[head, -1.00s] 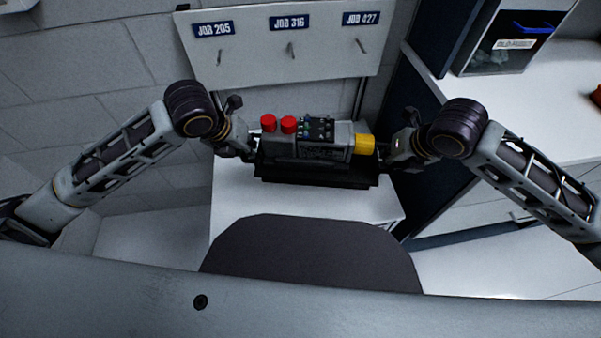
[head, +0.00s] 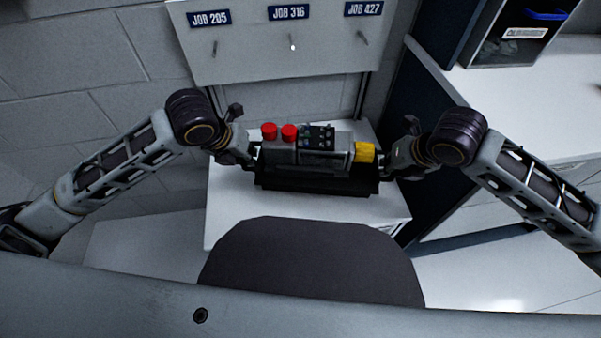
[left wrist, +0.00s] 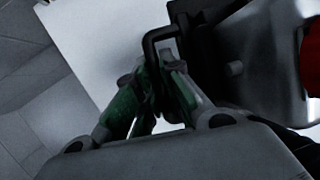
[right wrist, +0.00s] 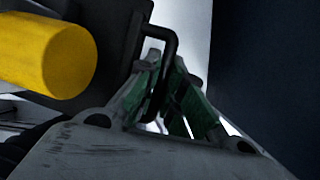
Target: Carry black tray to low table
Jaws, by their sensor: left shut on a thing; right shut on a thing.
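The black tray (head: 315,186) is held between my two grippers in the head view, over a white table (head: 232,212). It carries a grey servo unit (head: 325,157) with two red caps and a yellow end (head: 365,152). My left gripper (head: 250,160) is shut on the tray's left handle, a black loop (left wrist: 150,50) in the left wrist view. My right gripper (head: 388,168) is shut on the right handle, a black loop (right wrist: 172,50) in the right wrist view. The tray looks about level. I cannot tell whether its underside touches the table.
A board (head: 285,55) with JOB 205, JOB 316 and JOB 427 labels and pegs stands behind the table. A dark blue panel (head: 420,110) stands close on the right, beside a white counter (head: 510,100) with a dark bin (head: 510,52). The table surface in front of the tray is clear.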

